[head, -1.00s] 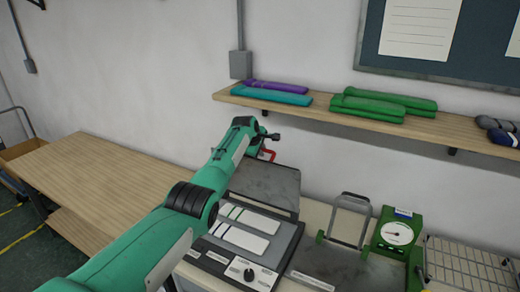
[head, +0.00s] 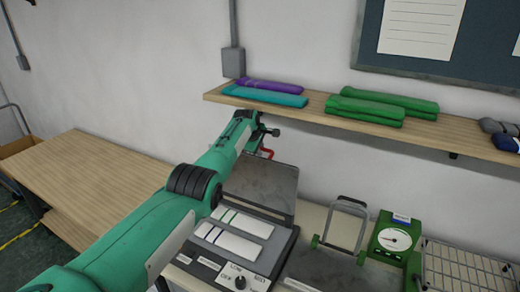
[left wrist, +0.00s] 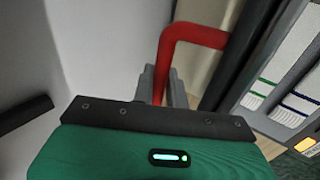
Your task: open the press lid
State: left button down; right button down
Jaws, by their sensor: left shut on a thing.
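The press (head: 240,265) has a dial and a bed holding flat white pieces with green and dark stripes. Its grey lid (head: 262,187) stands raised at the back of the bed, leaning up toward the wall. A red handle (head: 266,152) is at the lid's far upper edge. My left gripper (head: 257,147) is at this handle, with the arm reaching over the left side of the press. In the left wrist view, the grey fingers (left wrist: 160,85) are shut on the red handle (left wrist: 195,30). The fingertips are small and partly hidden in the head view. My right gripper is not in view.
A wooden shelf (head: 320,115) with green, teal and purple folded pieces (head: 380,110) hangs just above the lid and gripper. Right of the press stand a metal stand (head: 343,228), a green dial scale (head: 395,238) and a wire rack (head: 460,270). A bare wooden table (head: 90,185) is at left.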

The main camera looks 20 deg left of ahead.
pick_arm(q)
jog(key=c, duration=1.5)
grip_release()
jog(key=shift+a+f, duration=0.1)
jog(key=shift+f, duration=0.05)
jog(key=b+v, duration=0.1)
jog(key=v, duration=0.6)
jog(key=shift+r+b, duration=0.2)
jog(key=shift+b, duration=0.1)
jog(key=shift+s+f, duration=0.1)
jog(key=shift+s, duration=0.15)
